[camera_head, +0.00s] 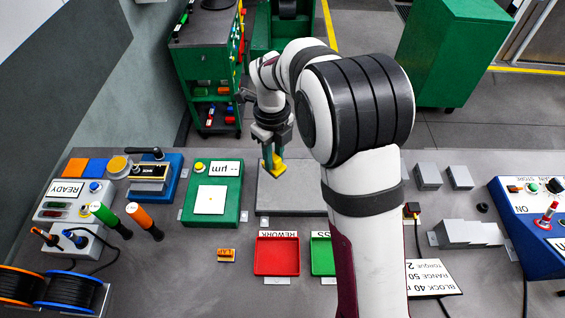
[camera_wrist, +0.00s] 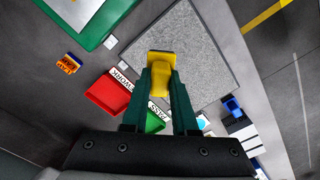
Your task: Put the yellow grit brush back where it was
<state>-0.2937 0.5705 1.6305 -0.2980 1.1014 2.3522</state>
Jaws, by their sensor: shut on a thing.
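The yellow grit brush (camera_head: 275,165) is held between the green fingers of my gripper (camera_head: 271,150). In the wrist view the yellow brush (camera_wrist: 160,62) points away from the fingertips, and my gripper (camera_wrist: 160,85) is shut on its near part. The brush is over or at the grey slab (camera_head: 285,204), towards its back left in the head view. I cannot tell whether it touches the slab. The speckled grey slab (camera_wrist: 205,62) lies beyond the brush in the wrist view. My arm hides the slab's right part in the head view.
A green gauge box (camera_head: 213,190) stands left of the slab. A red tray (camera_head: 277,256) and a green tray (camera_head: 322,256) lie in front. A small orange labelled block (camera_head: 226,255) sits left of the red tray. Grey blocks (camera_head: 468,234) and a blue console (camera_head: 530,235) stand at right.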

